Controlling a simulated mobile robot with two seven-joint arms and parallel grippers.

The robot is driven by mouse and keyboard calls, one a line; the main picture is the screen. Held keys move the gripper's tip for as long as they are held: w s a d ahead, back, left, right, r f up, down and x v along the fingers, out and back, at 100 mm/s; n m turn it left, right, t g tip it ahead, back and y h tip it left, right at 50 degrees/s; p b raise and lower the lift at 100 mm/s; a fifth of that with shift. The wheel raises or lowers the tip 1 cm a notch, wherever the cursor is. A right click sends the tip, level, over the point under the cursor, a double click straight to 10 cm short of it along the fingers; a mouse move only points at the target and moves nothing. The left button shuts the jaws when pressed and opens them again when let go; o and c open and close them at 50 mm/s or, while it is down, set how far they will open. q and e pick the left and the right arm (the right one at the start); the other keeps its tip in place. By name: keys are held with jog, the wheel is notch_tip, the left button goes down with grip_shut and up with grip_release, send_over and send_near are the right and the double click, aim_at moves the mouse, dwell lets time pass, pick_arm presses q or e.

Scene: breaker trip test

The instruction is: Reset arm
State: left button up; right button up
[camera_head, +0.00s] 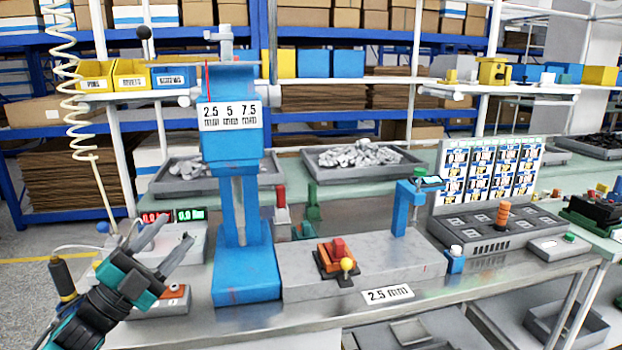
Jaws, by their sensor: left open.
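My left gripper (168,244) comes in from the lower left, its two grey fingers spread and empty. It is raised in front of a grey box with red and green number displays (173,216). The blue test press (232,200) stands to its right, with a label reading 2.5, 5 and 7.5 mm. To the right of the press, an orange and red breaker-like part (335,254) with a yellow ball knob sits on a grey block (395,262). My right gripper is not in view.
A grey panel with an orange cylinder (503,216) and a label board stand at right. Trays of metal parts (362,158) lie behind. A 2.5 mm label (388,294) lies at the bench's front edge.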

pick_arm(q)
jog(key=s+d+f+n+y, duration=0.1)
jog(key=s+f+n+y, duration=0.3)
jog(key=f, duration=0.3)
jog(key=s+d+f+n+g+y, duration=0.1)
jog(key=s+d+f+n+y, duration=0.15)
jog(key=f+n, duration=0.35)
jog(key=s+d+f+n+y, duration=0.15)
jog(key=f+n+y, duration=0.3)
jog(key=f, duration=0.45)
jog(key=s+d+f+n+g+y, duration=0.2)
jog(key=s+f+n+g, duration=0.3)
jog(key=s+f, duration=0.7)
jog(key=s+g, duration=0.1)
jog(key=s, duration=0.2)
jog(key=shift+s+y, duration=0.4)
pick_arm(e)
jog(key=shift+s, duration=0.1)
pick_arm(q)
jog(key=shift+w+a, duration=0.1)
